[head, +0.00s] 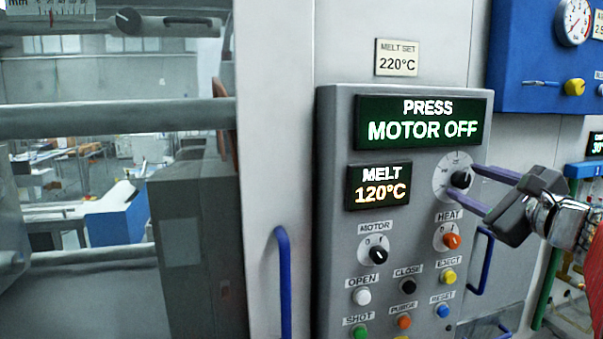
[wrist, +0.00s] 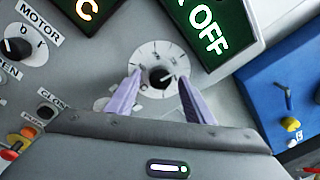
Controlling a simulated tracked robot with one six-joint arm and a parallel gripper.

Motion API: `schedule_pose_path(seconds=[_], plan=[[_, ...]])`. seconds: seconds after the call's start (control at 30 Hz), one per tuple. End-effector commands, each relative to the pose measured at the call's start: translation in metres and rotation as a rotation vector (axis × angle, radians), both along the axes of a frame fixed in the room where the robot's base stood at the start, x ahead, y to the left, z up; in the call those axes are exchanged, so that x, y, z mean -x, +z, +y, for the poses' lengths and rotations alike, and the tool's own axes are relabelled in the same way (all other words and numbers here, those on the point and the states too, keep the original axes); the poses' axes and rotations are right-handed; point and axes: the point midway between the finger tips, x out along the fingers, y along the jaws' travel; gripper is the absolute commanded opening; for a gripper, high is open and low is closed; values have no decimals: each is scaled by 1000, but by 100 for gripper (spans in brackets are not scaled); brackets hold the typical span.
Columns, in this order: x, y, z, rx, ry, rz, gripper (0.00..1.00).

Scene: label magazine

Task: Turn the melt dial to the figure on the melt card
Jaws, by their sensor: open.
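The melt dial is a black knob (head: 461,180) on a round white scale plate, right of the melt display on the grey panel. The knob also shows in the wrist view (wrist: 160,77). The melt display (head: 379,186) reads 120°C. My gripper (head: 477,188) is open at the dial, coming from the right. In the wrist view its two pale purple fingers (wrist: 160,88) stand apart, one on each side of the knob's lower part. I cannot tell whether they touch it.
The upper display (head: 423,121) reads PRESS MOTOR OFF. Below the dial are the orange heat knob (head: 451,241), the black motor knob (head: 378,254) and several coloured buttons. A blue handle (head: 283,285) is on the left. A blue panel with a gauge (head: 574,22) is at right.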

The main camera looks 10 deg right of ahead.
Motion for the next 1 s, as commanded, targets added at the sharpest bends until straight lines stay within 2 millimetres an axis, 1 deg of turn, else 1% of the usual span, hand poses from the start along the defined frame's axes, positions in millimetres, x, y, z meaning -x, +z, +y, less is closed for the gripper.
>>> schedule_pose_path(seconds=[0.37,0.47,0.9,0.97,1.0], plan=[[-4,0,1,0,3,0,48],[-4,0,1,0,4,0,42],[-4,0,2,0,6,0,11],[-4,0,2,0,6,0,7],[-4,0,2,0,6,0,7]])
